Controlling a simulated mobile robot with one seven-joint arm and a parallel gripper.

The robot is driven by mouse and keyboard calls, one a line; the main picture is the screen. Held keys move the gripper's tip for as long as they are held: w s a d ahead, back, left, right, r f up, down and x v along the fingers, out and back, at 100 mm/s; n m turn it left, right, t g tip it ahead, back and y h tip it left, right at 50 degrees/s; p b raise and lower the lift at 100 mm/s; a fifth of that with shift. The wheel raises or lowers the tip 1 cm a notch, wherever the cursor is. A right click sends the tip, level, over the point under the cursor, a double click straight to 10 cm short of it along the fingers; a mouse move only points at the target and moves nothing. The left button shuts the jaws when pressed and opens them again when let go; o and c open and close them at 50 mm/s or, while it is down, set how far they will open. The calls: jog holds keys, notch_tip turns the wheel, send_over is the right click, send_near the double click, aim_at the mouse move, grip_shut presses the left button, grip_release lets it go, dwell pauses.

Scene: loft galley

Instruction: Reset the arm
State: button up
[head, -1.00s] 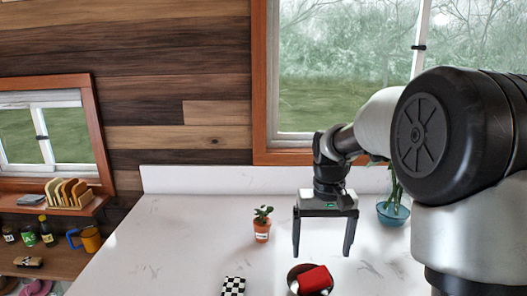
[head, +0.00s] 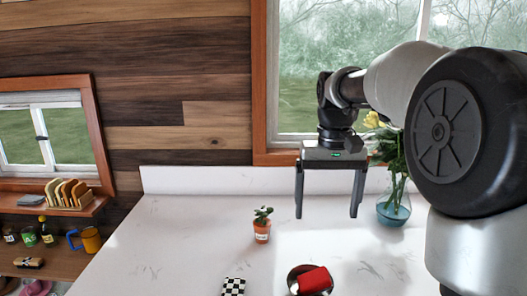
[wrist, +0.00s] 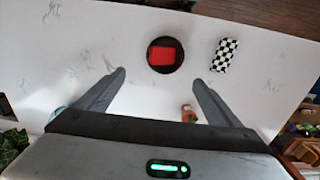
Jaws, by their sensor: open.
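My gripper (head: 328,212) is open and empty. It hangs fingers down, high above the white counter (head: 180,235), in front of the window. In the wrist view the gripper's two fingers (wrist: 160,82) are spread wide with nothing between them. Below it, a red block (head: 314,280) sits in a dark round bowl (head: 291,279) on the counter. The red block (wrist: 162,55) and the bowl (wrist: 178,66) also show in the wrist view, beyond the fingertips.
A black-and-white checkered item (head: 233,287) lies left of the bowl. A small potted plant (head: 262,230) stands behind it. A blue glass vase (head: 393,210) with yellow flowers stands at the right, near my arm. A shelf (head: 40,206) with bread is at far left.

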jog(key=s+f+t, duration=0.3)
jog(key=s+t, duration=0.2)
jog(key=s, duration=1.7)
jog(key=shift+s+t, duration=0.15)
jog(key=shift+t, duration=0.15)
